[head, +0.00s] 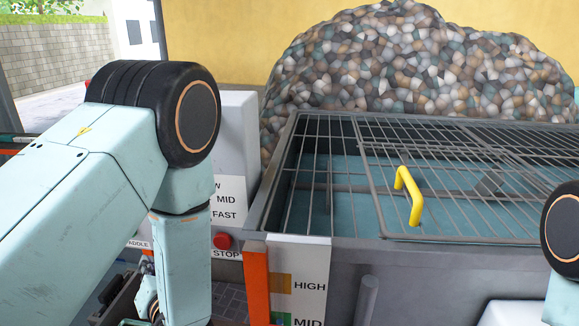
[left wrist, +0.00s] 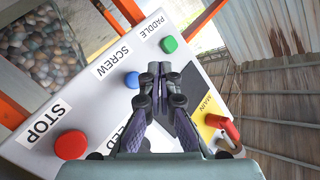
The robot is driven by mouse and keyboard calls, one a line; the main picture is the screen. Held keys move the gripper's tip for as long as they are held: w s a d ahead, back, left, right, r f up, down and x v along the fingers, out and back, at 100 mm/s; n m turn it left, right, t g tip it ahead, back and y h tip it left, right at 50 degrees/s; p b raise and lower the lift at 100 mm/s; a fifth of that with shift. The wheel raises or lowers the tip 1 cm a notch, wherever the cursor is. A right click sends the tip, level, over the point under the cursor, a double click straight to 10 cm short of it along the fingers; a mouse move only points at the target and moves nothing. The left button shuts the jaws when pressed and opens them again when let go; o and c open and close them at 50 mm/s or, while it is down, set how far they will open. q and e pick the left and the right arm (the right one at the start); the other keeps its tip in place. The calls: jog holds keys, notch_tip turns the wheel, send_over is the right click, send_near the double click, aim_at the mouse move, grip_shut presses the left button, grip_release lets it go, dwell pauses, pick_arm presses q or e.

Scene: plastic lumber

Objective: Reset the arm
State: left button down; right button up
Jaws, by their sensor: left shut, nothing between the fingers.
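My left gripper (left wrist: 160,70) is shut and empty in the left wrist view, its fingertips together in front of a white control panel (left wrist: 108,92). The panel has a red STOP button (left wrist: 70,145), a blue SCREW button (left wrist: 132,80), a green PADDLE button (left wrist: 169,44) and a red handle (left wrist: 222,125) by a yellow MAIN label. The fingers partly cover another label. I cannot tell whether they touch the panel. In the head view my left arm comes in from the left and bends down, its gripper mostly hidden. My right arm shows only at the right edge, without its gripper.
A metal hopper with a wire grate (head: 455,165) and yellow handle (head: 408,195) fills the right of the head view. A pile of mixed plastic pieces (head: 425,65) stands behind it. A red stop button (head: 223,241) and orange post (head: 257,282) are near my left arm.

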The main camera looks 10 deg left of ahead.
pick_arm(q)
jog(key=s+d+f+g+h+b, duration=0.1)
jog(key=s+d+f+h+b, duration=0.2)
jog(key=f, duration=0.6)
jog(key=s+d+f+g+h+b, duration=0.1)
jog(key=s+d+f+g+h, duration=0.1)
jog(key=d+f+h, duration=0.45)
jog(key=s+d+f+m+g+h+b, duration=0.1)
jog(key=s+d+f+g+h+b, duration=0.1)
jog(key=s+f+b, duration=0.4)
jog(key=s+d+f+m+g+h+b, duration=0.1)
jog(key=s+d+f+g+b, duration=0.3)
jog(key=s+f, duration=1.1)
notch_tip(320, 180, down, 3)
jog(key=g+b, duration=0.1)
jog(key=b, duration=0.2)
jog(key=shift+m+h, duration=0.3)
jog(key=shift+h, duration=0.05)
pick_arm(e)
notch_tip(320, 180, down, 17)
jog(key=shift+f, duration=0.15)
pick_arm(q)
jog(key=shift+s, duration=0.15)
pick_arm(e)
jog(key=shift+c, duration=0.9)
pick_arm(q)
jog(key=shift+r, duration=0.1)
